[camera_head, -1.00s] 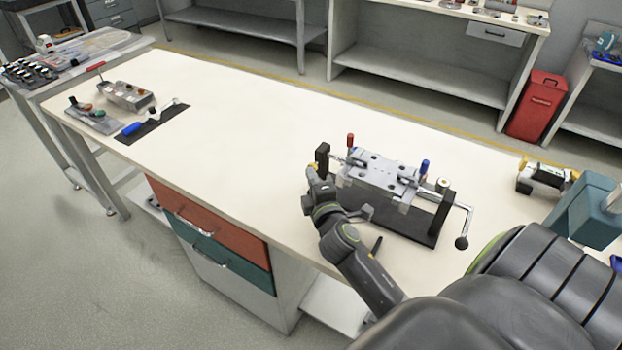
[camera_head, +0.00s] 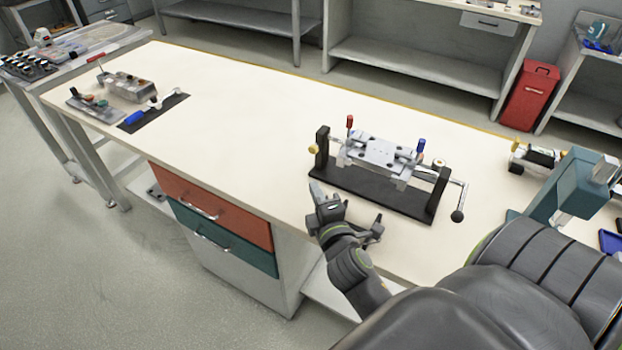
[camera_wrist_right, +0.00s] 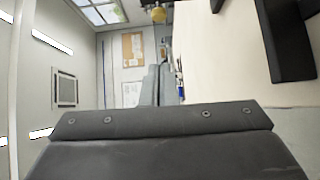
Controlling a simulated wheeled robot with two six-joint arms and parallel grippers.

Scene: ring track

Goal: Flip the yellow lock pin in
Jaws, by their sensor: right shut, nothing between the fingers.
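The yellow lock pin (camera_head: 313,148) is a small yellow knob at the left black post (camera_head: 322,146) of the fixture. The fixture's grey plate (camera_head: 381,152) sits between two posts on a black base (camera_head: 372,190). My right gripper (camera_head: 316,190) is shut and empty, in front of the left post and apart from it. In the right wrist view, its shut fingers (camera_wrist_right: 157,85) point toward a yellow knob (camera_wrist_right: 158,14), with a gap between. How far in the pin sits cannot be told. My left gripper is not in view.
A red handle (camera_head: 350,122) and a blue handle (camera_head: 421,145) stand on the plate. A crank with a black ball (camera_head: 457,216) sticks out at the right. Tools on a dark mat (camera_head: 152,118) lie at the far left. The table's middle is clear.

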